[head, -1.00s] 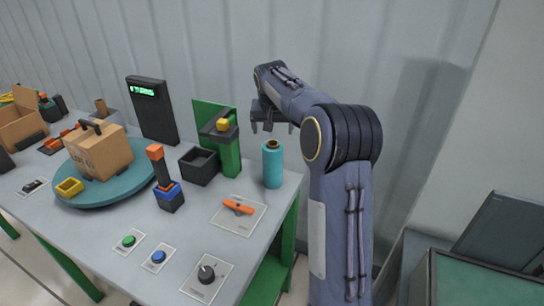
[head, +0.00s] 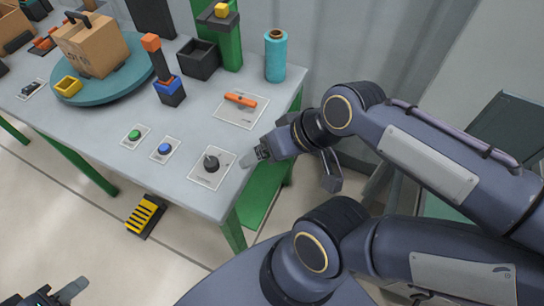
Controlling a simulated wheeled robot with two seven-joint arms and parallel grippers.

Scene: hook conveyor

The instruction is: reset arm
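My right arm comes in from the right, bent. Its gripper (head: 250,158) is beside the table's front right edge, near the black dial. Its fingers are seen at a steep angle, so I cannot tell whether it is open or shut; nothing shows held in it. My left gripper (head: 66,291) shows at the bottom left corner, low over the floor and apart from the table. The lower edge of the picture cuts it off, and the gap between its fingers is not clear.
The grey table (head: 105,110) holds a turntable (head: 128,77) with a cardboard box (head: 92,45), a black dial (head: 211,164), an orange lever (head: 240,99), a blue button (head: 165,149), a green button (head: 134,135) and a cyan cylinder (head: 275,56). A yellow-striped pedal (head: 145,214) is on the floor.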

